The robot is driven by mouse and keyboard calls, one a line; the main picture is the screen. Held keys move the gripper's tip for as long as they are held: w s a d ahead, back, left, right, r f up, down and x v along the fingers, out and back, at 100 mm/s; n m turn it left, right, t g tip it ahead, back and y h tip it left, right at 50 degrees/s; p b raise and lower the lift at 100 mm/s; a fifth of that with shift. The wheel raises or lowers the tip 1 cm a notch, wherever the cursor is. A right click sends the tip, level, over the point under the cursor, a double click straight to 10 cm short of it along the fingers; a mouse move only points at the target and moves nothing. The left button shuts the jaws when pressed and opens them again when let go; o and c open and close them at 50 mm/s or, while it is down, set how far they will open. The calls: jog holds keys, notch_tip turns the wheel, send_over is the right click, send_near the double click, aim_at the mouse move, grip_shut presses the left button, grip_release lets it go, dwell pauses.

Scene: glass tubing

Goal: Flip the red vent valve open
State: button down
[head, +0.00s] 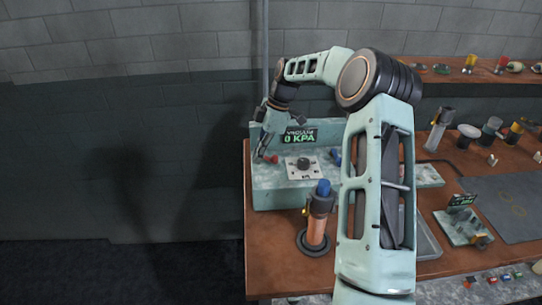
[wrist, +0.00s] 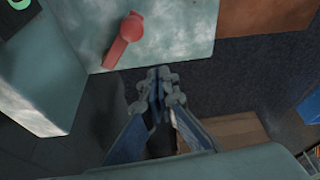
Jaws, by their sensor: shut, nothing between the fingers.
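The red vent valve (head: 271,158) is a small red lever on the left part of the pale green vacuum station (head: 285,195). In the wrist view the red vent valve (wrist: 124,40) shows a round knob end and a handle slanting down to the left. My gripper (head: 262,155) is just left of the valve in the head view. In the wrist view my gripper (wrist: 158,75) is shut and empty, below and right of the valve handle, apart from it in the picture. Whether the fingertips touch the station cannot be told.
The station's display (head: 300,136) reads 0 KPA. A dark knob (head: 303,164) sits on a white plate, with a blue part (head: 335,158) to its right. An orange tube with a blue cap (head: 319,215) stands in front on the brown bench (head: 285,270). Left of the bench is free floor.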

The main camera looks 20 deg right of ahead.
jog(key=v, duration=1)
jog(key=shift+w, duration=0.4)
